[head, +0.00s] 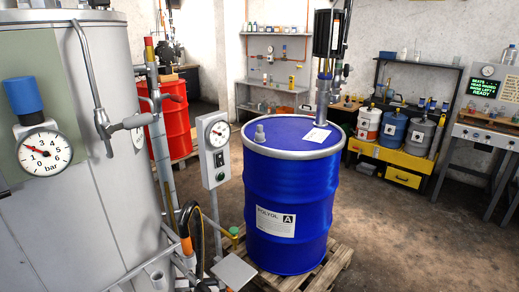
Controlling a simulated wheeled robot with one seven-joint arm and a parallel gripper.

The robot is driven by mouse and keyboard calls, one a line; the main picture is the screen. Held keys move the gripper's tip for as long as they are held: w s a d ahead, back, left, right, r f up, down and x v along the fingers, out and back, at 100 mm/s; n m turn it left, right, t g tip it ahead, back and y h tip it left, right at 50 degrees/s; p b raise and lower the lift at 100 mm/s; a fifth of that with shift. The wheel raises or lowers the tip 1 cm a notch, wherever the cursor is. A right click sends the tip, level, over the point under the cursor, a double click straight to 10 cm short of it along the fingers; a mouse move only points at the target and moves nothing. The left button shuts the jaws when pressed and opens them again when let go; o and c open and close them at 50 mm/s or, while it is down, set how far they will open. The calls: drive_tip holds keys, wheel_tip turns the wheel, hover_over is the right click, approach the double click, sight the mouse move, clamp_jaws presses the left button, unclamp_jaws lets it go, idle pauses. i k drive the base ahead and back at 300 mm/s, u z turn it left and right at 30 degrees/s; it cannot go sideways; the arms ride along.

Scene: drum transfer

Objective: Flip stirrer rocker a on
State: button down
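A grey control box on a post (214,150) stands just left of the blue drum. The blue drum (291,195) is marked POLYOL A and stands upright on a wooden pallet (333,270). A stirrer or pump unit (326,60) rises from the drum's lid. My gripper is not in view.
A large grey tank (60,230) with a pressure gauge and pipes fills the left. A red drum (176,128) stands behind it. Several smaller drums sit on a yellow rack (405,158). A bench with a lit green display (486,88) is at right. The floor right of the drum is clear.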

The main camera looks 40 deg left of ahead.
sight(219, 161)
drive_tip(key=z, duration=0.05)
drive_tip(key=i, duration=0.9)
drive_tip(key=u, duration=3.35)
drive_tip(key=i, duration=0.5)
drive_tip(key=u, duration=0.1)
